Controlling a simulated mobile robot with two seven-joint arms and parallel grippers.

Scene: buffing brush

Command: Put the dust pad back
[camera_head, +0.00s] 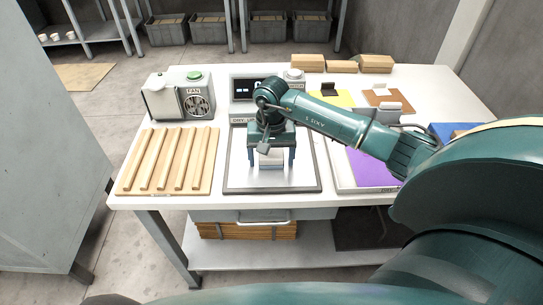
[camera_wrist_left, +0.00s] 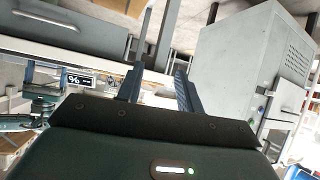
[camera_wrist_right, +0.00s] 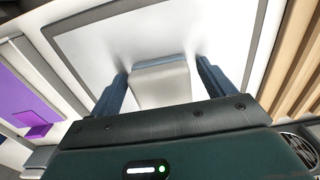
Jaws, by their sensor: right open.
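A pale block-like pad (camera_head: 272,158) with a blue-grey strip along its far edge is on the framed whitish panel (camera_head: 240,180); I cannot read any label on it. My right gripper (camera_head: 271,162) points down over the panel, open, with a finger on each side of the pad. In the right wrist view the pad (camera_wrist_right: 160,84) lies between the fingers, with gaps on both sides. My left gripper (camera_wrist_left: 165,60) is open and empty in its own wrist view, away from the tabletop work, and is outside the head view.
A slatted wooden rack (camera_head: 170,160) lies left of the panel, with a fan unit (camera_head: 180,96) behind it. Right are yellow (camera_head: 335,98), brown (camera_head: 384,97) and purple (camera_head: 370,168) mats, partly hidden by my right arm. Wooden blocks (camera_head: 342,67) line the back. A grey cabinet (camera_head: 50,150) stands left.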

